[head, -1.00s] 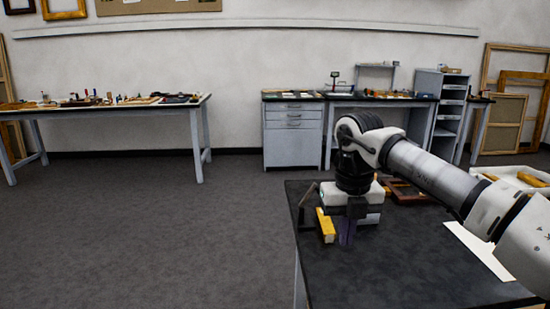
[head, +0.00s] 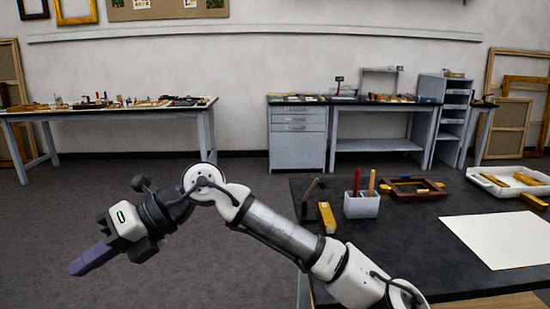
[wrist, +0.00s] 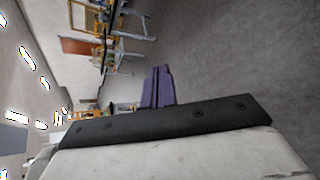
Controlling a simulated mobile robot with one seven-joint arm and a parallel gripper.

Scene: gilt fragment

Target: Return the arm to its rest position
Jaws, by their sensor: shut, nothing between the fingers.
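My gripper (head: 88,262) is at the lower left of the head view, over the open floor and clear of the dark table. Its purple fingers are together with nothing between them and point down to the left. The fingers also show in the wrist view (wrist: 158,88), pressed side by side, with floor and distant furniture beyond. My arm is bent at the elbow and reaches left from the lower right, past the table's left edge.
The dark table (head: 400,262) holds a grey cup (head: 361,206) with upright tools, a yellow block (head: 327,217), a brown frame (head: 400,194), a white sheet (head: 503,240) and a white tray (head: 490,187) of gilt pieces. A long bench (head: 110,110) and a drawer cabinet (head: 297,150) stand by the wall.

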